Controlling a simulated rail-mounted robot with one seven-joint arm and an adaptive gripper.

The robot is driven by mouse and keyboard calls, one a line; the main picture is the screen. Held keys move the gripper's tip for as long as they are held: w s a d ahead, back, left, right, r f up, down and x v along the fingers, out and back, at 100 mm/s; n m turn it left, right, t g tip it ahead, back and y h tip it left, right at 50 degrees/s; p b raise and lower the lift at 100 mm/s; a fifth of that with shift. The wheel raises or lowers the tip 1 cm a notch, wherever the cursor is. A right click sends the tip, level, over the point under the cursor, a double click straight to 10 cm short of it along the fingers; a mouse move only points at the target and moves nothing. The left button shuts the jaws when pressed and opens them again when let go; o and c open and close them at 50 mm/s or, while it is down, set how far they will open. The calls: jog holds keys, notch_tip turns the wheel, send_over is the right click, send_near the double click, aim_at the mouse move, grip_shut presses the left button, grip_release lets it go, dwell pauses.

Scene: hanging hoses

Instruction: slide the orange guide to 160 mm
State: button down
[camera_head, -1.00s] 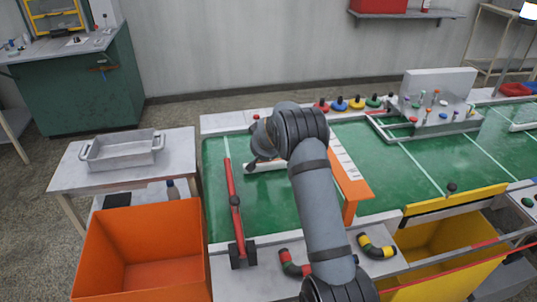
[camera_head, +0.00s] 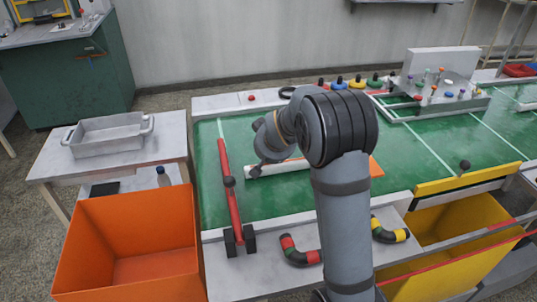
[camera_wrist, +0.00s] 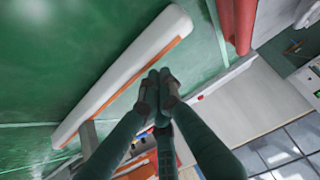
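The orange guide (camera_head: 376,167) shows in the head view only as a small orange corner to the right of my arm; my arm hides the rest. A white bar (camera_head: 280,168) with a thin orange-red edge lies on the green table to the left of my arm. In the wrist view, a white bar with an orange side (camera_wrist: 125,75) runs diagonally over the green surface. My gripper (camera_wrist: 161,78) shows there with its fingertips together, beside the bar's orange side. I see nothing between the fingertips and cannot tell whether they touch the bar. In the head view my gripper is mostly hidden.
Black hose pieces with coloured bands (camera_head: 300,253) lie on the front ledge. An orange bin (camera_head: 125,250) stands front left, a yellow bin (camera_head: 460,220) front right.

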jog(key=shift+w+a, duration=0.2)
jog(key=shift+w, duration=0.3)
jog(key=w, duration=0.1)
jog(key=w+p, duration=0.1)
jog(key=shift+w+a+r, duration=0.1)
jog(key=shift+w+a, duration=0.2)
jog(key=shift+a, duration=0.1)
jog(key=v, duration=0.9)
jog(key=shift+s+r, duration=0.15)
jog(key=shift+r, duration=0.2)
jog(key=shift+d, duration=0.1)
